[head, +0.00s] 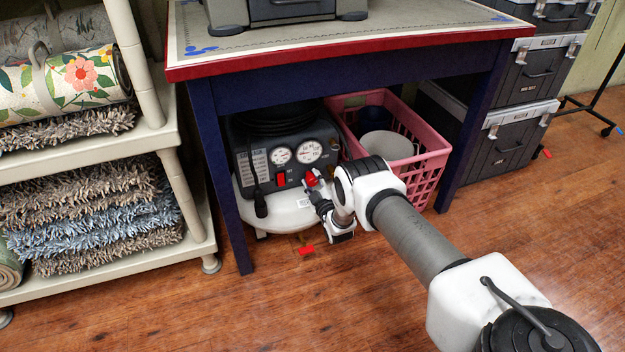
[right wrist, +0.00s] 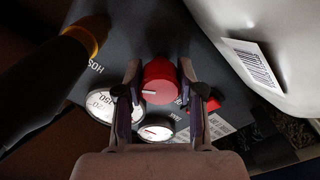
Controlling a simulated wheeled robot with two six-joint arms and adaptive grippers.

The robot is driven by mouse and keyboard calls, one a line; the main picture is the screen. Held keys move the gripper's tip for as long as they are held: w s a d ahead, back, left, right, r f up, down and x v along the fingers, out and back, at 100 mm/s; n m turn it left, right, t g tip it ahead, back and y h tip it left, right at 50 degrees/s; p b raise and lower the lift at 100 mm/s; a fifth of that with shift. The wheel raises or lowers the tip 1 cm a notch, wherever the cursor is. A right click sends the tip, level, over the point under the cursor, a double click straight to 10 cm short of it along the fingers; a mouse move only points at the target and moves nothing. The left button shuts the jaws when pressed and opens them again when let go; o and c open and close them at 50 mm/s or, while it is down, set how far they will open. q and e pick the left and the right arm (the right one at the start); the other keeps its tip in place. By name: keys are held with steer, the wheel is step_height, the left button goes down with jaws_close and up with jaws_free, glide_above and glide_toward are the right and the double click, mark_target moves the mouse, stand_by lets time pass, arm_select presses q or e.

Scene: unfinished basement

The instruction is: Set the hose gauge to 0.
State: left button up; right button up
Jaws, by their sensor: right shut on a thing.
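The compressor (head: 262,140) stands under the table, with a dark panel holding a larger gauge (head: 308,151) and a smaller gauge (head: 281,156). A red knob (head: 312,178) is at the panel's right; in the right wrist view the knob (right wrist: 160,80) sits between the fingers of my right gripper (right wrist: 160,88), shut on it. A white mark on the knob points left there. The larger gauge (right wrist: 101,106) lies near the lettering "HOS", partly behind a finger; its needle reading is too small to tell. The smaller gauge (right wrist: 155,133) is below the knob. My left gripper is out of view.
A pink basket (head: 432,155) with buckets stands right of the compressor. The table's blue leg (head: 222,190) is at its left. A shelf of rugs (head: 90,225) stands at far left and grey toolboxes (head: 510,130) at right. Floor in front is clear.

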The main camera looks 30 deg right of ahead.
steer(key=n+p, duration=0.1)
steer(key=n, duration=1)
steer(key=shift+p, duration=0.35)
steer(key=o, duration=1.1)
steer(key=shift+o, duration=0.2)
steer(key=v, duration=1.2)
